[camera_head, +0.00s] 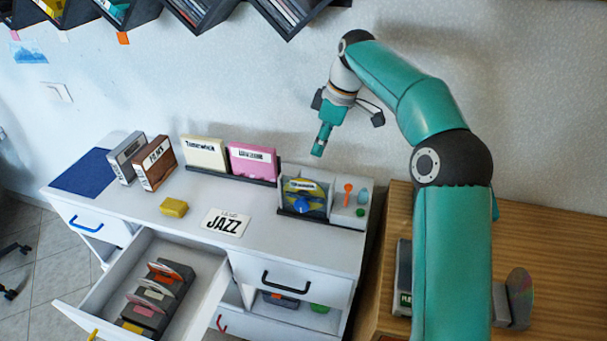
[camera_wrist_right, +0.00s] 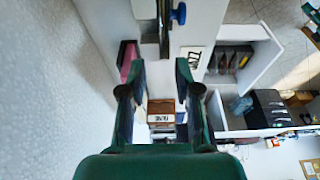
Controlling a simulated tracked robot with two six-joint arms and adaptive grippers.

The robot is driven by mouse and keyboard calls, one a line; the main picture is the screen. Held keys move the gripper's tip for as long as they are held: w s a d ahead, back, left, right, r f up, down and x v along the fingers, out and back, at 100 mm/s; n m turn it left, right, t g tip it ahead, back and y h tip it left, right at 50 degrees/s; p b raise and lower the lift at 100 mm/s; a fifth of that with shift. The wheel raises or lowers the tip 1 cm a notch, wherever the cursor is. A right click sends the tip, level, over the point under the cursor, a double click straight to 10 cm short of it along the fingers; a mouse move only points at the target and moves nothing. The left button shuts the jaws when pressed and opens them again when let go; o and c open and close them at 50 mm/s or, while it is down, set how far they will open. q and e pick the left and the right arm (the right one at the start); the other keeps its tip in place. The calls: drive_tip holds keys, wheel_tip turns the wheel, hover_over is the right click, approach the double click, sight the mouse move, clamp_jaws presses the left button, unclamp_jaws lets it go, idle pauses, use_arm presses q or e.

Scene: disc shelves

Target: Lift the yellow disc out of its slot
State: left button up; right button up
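Yellow shows in two places that could be the disc, and I cannot tell which it is. One is a yellow piece (camera_head: 299,186) in the grey holder with a blue knob (camera_head: 302,205) at the counter's right end. The other is a yellow edge (camera_head: 132,327) at the near end of the dark slotted rack in the open drawer. My right gripper (camera_head: 321,143) hangs above and behind the counter's right end, apart from everything. In the wrist view its two fingers (camera_wrist_right: 162,82) are spread with nothing between them. My left gripper is out of view.
A JAZZ card (camera_head: 226,223) and a yellow block (camera_head: 174,208) lie on the white counter. A cream case (camera_head: 204,154) and a pink case (camera_head: 252,161) stand at the back. The open drawer (camera_head: 198,312) juts forward. Dark wall shelves (camera_head: 213,18) hang above.

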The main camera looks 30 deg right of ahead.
sight(304, 180)
drive_tip(key=x, duration=1.3)
drive_tip(key=shift+w+a+f, duration=0.1)
drive_tip(key=shift+a+f, duration=0.05)
drive_tip(key=shift+c, duration=0.5)
clamp_jaws()
wheel_tip(304, 180, up, 14)
drive_tip(key=p, duration=0.9)
drive_tip(key=shift+f, duration=0.2)
